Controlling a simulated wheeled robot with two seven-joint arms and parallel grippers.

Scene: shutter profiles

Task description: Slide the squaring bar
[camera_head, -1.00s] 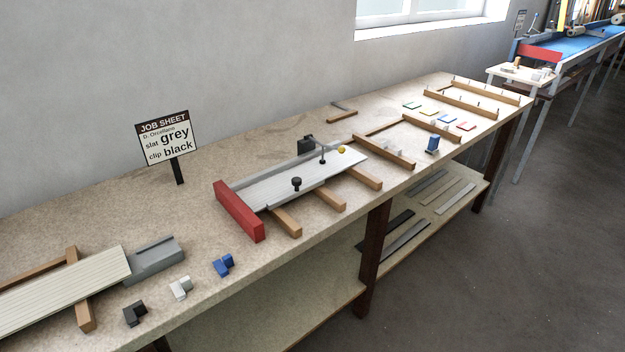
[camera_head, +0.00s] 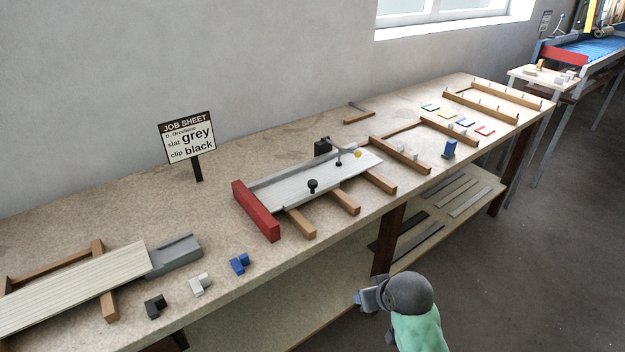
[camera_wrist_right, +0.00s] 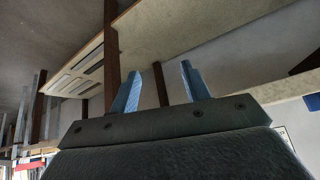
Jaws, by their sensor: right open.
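A red bar (camera_head: 256,211) stands across the left end of a fixture on the bench. I cannot tell for certain whether it is the squaring bar. My right gripper (camera_head: 362,299) is low in front of the bench, below the top and well apart from the fixture. Its two blue fingers (camera_wrist_right: 163,85) are spread and empty in the right wrist view. My left gripper is not in view.
A job sheet (camera_head: 187,137) reads slat grey, clip black. Black (camera_head: 155,306), white (camera_head: 201,285) and blue (camera_head: 240,263) clips lie along the front edge. More slats (camera_head: 75,290) lie at the left. The lower shelf (camera_head: 290,300) and bench front edge are near my right arm.

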